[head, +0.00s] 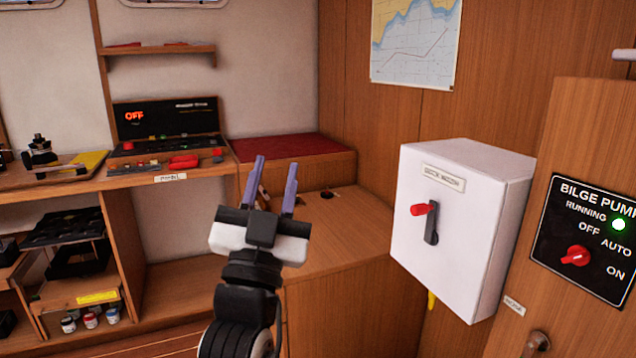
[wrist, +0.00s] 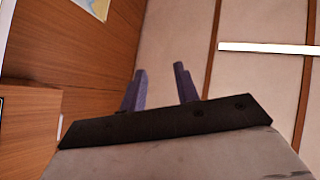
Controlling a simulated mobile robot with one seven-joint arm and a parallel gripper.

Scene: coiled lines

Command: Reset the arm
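My gripper (head: 272,184) is raised in the middle of the head view, fingers pointing up. Its two purple fingers stand apart with nothing between them. In the wrist view my gripper (wrist: 160,85) also shows both fingers apart and empty, facing the pale wall panels. It appears in front of the wooden counter (head: 345,232) and touches nothing that I can see. My arm comes up from the bottom of the head view.
A white switch box (head: 455,225) with a red-tipped lever juts out at the right. Beside it is the bilge pump panel (head: 590,240). A desk (head: 170,178) with a black console (head: 165,125) stands at the left. Small jars (head: 90,320) sit on a low shelf.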

